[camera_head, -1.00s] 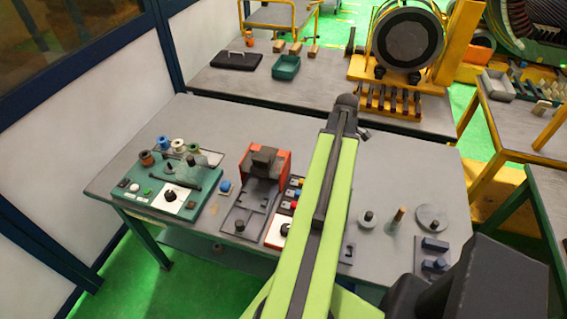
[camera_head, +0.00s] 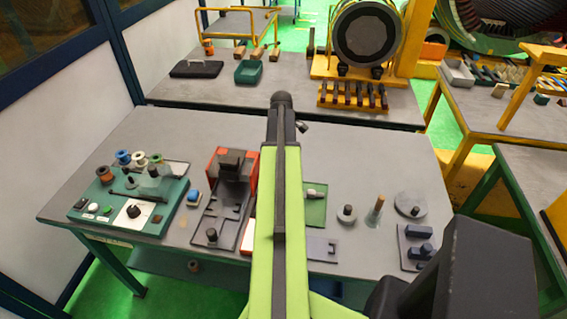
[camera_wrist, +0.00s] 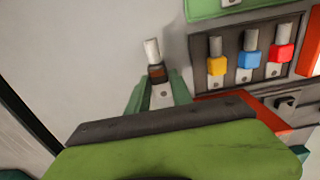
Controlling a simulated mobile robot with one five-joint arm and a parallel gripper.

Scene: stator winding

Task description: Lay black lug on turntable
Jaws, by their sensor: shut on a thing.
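In the wrist view, my gripper (camera_wrist: 157,88) is shut on the black lug (camera_wrist: 156,73). The lug has a pale metal barrel, a dark brown-black sleeve and a flat tongue with a hole, and it sits between the green fingers. In the head view my arm hides the gripper and the lug. A flat round grey disc (camera_head: 411,206) with a small knob lies at the right of the near table; it may be the turntable, but I cannot tell for sure. A smaller disc with a peg (camera_head: 347,214) stands to its left.
A rack with yellow (camera_wrist: 217,65), blue (camera_wrist: 249,62) and red (camera_wrist: 283,52) lugs is right of my gripper in the wrist view. In the head view, a green plate (camera_head: 315,210), an orange-backed fixture (camera_head: 231,170) and a green control box (camera_head: 130,200) stand on the table. The table's back is clear.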

